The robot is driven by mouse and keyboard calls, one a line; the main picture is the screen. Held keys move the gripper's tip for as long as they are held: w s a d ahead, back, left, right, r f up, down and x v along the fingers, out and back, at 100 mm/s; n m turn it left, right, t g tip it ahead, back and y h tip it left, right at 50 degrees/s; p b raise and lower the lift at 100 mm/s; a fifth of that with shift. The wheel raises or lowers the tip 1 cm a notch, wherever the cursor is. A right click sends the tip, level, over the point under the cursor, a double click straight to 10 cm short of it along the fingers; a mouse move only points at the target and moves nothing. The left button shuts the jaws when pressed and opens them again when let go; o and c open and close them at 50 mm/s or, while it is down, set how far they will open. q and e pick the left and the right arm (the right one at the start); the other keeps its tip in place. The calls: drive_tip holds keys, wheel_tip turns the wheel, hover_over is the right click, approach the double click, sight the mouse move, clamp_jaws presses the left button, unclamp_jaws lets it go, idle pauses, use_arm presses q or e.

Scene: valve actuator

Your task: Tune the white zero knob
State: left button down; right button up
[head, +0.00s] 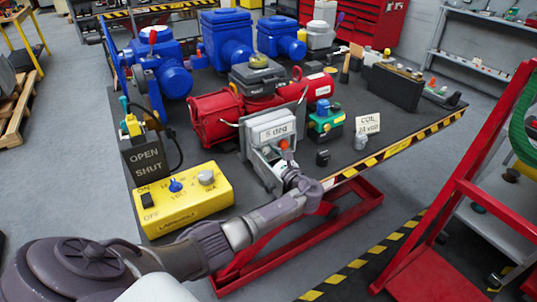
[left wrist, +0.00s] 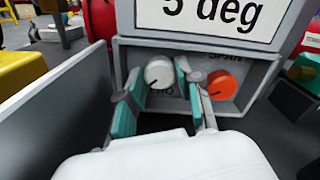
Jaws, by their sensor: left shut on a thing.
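The white zero knob (left wrist: 158,73) sits in a grey recessed box, with a dark pointer line on its face and a partly hidden label below it. My left gripper (left wrist: 160,88) has one teal-padded finger on each side of the knob and is shut on it. In the head view my left gripper (head: 280,162) reaches the front of the grey actuator box (head: 262,170), and the white knob cannot be made out there. The orange span knob (left wrist: 222,85) is just right of the right finger. My right gripper is not in view.
A "5 deg" display (head: 274,130) sits above the knobs. An open grey cover panel (left wrist: 55,110) stands left of the gripper. A yellow control box (head: 185,205) lies left on the dark table, and a green-and-blue device (head: 325,120) stands right. A red cart (head: 440,200) is farther right.

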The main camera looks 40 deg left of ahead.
use_arm(q)
drive_tip(key=c, duration=1)
unclamp_jaws()
drive_tip(key=shift+c, duration=0.2)
drive_tip(key=shift+d, duration=0.1)
drive_tip(key=v, duration=1.2)
drive_tip(key=shift+s+f, duration=0.1)
